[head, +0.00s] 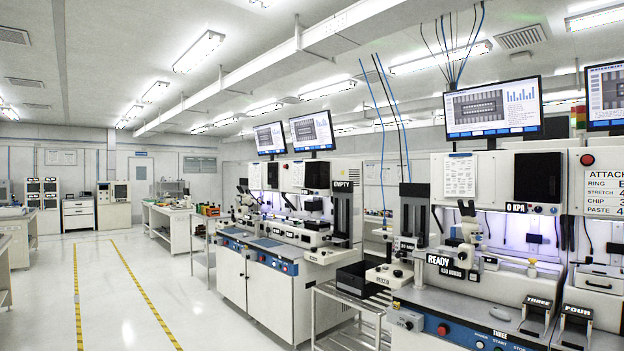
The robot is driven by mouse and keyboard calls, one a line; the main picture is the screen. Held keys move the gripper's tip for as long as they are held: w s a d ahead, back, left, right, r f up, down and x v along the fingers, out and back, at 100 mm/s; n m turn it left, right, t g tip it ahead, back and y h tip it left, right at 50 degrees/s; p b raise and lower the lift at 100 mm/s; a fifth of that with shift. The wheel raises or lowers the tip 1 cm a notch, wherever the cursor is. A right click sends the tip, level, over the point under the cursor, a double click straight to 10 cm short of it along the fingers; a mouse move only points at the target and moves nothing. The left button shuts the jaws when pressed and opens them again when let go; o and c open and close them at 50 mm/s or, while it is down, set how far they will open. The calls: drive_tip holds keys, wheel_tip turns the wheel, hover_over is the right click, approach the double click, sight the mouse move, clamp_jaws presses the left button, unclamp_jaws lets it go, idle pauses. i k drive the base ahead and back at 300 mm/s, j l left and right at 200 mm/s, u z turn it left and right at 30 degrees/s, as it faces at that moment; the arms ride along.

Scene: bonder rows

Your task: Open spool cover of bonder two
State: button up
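A pair of white and blue bonder stations (270,285) stands mid-room, left of the nearer row. I cannot read a number on them, so I cannot tell which is bonder two. An EMPTY sign (343,186) hangs at their right end. A dark panel (317,171) sits on the upper housing there; I cannot tell whether it is a spool cover or whether it is shut. The nearer bonder (455,318) at right carries the label THREE, with FOUR beside it. My gripper is not in view.
A metal cart (345,305) with a black bin (362,279) stands between the two bonder groups. A wide white aisle with yellow floor lines (146,290) is clear at left. A READY sign (439,260) is on the nearer bonder. Benches (172,228) stand farther back.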

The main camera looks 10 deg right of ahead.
sight(313, 169)
drive_tip(key=i, duration=4.85)
drive_tip(key=i+z, duration=0.1)
drive_tip(key=i, duration=0.5)
drive_tip(key=i+j+z, duration=0.1)
drive_tip(key=i, duration=0.5)
drive_tip(key=i+j+z, duration=0.1)
drive_tip(key=i, duration=0.5)
drive_tip(key=i+j, duration=0.05)
